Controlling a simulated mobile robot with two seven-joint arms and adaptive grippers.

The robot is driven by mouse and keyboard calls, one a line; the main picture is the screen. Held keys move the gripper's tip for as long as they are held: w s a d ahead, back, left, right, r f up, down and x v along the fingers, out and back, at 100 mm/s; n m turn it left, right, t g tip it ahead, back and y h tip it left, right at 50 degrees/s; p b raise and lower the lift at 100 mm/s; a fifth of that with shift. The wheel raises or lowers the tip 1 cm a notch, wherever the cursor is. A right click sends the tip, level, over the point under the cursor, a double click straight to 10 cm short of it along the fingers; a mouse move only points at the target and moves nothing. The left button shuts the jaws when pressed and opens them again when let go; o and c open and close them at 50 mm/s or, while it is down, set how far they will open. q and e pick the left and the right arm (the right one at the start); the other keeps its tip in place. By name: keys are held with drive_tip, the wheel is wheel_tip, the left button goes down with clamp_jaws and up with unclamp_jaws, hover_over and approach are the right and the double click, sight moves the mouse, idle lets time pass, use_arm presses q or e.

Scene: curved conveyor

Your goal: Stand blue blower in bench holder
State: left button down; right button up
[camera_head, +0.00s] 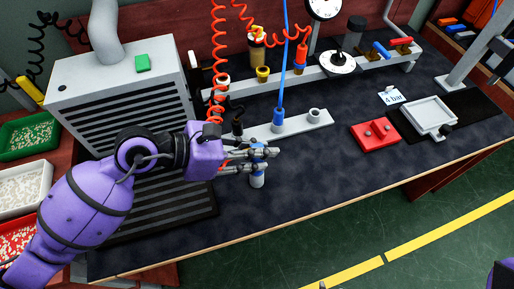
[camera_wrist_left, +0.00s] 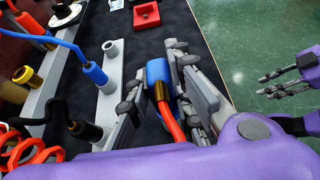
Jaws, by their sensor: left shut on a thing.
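A blue tool with a brass collar and a red-orange hose (camera_wrist_left: 157,73) is between the fingers of my left gripper (camera_head: 262,160); it also shows in the left wrist view (camera_wrist_left: 163,105). My right gripper (camera_wrist_left: 264,84) is empty, fingers apart.
A louvred grey box (camera_head: 125,95) stands at the left. A back rail (camera_head: 330,75) carries several fittings and a gauge. A red block (camera_head: 375,134) and a white tray (camera_head: 430,115) lie at the right. The bench front right of my left gripper is clear.

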use_arm(q)
drive_tip(key=shift+f, duration=0.25)
drive_tip(key=c, duration=1.5)
unclamp_jaws()
drive_tip(key=shift+a, duration=0.1)
drive_tip(key=v, duration=1.2)
